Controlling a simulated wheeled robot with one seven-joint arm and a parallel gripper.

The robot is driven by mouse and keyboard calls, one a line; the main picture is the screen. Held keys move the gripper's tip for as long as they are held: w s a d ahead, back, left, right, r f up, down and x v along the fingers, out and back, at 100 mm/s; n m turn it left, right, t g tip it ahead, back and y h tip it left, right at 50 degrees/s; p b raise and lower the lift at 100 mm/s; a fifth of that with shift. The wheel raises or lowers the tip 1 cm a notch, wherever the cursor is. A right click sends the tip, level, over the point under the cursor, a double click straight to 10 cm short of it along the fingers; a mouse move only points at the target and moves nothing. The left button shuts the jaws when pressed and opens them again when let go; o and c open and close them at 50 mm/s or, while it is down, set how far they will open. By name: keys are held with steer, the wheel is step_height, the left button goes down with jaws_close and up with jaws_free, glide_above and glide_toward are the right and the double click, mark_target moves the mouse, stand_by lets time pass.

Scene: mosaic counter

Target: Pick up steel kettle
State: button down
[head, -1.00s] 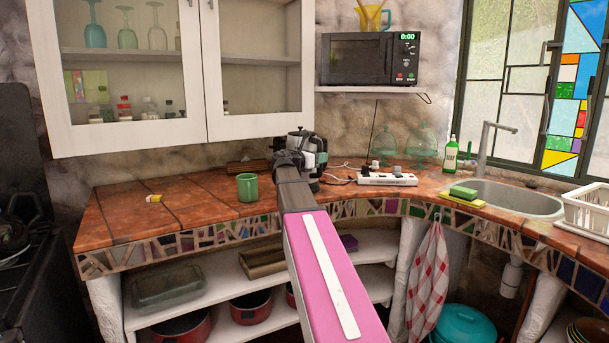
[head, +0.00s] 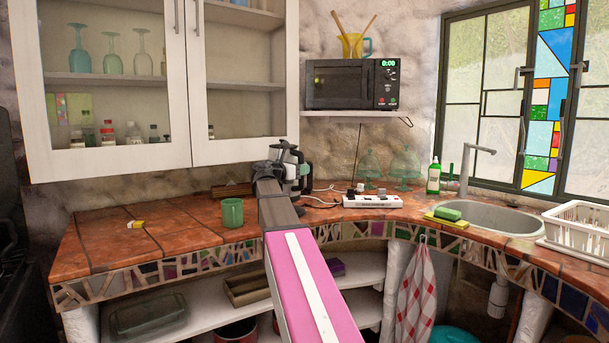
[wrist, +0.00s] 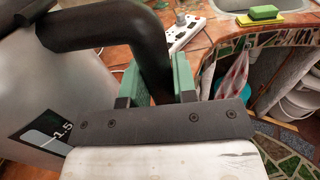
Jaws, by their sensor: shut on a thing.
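The steel kettle (head: 291,158) shows only partly in the head view, behind my arm at the back of the counter. My gripper (head: 277,170) is at its near side. In the wrist view the silver kettle body (wrist: 50,85) with a level window fills the left side, and its black handle curves over to the right. My gripper (wrist: 157,88) is shut on this handle, with a green finger on each side. The kettle looks upright. Its base is hidden, so its gap to the counter cannot be judged.
A green mug (head: 232,212) stands left of my arm on the tiled counter (head: 175,225). A white power strip (head: 372,201) with cables lies to the right, near glass domes (head: 405,165). The microwave shelf (head: 350,113) and wall cabinet (head: 235,150) are above.

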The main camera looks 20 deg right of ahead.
steer(key=s+a+r, duration=0.1)
steer(key=a+r, duration=0.5)
steer(key=a, duration=0.4)
steer(key=shift+s, duration=0.35)
steer(key=c, duration=1.7)
jaws_free()
jaws_close()
steer(key=shift+s, duration=0.1)
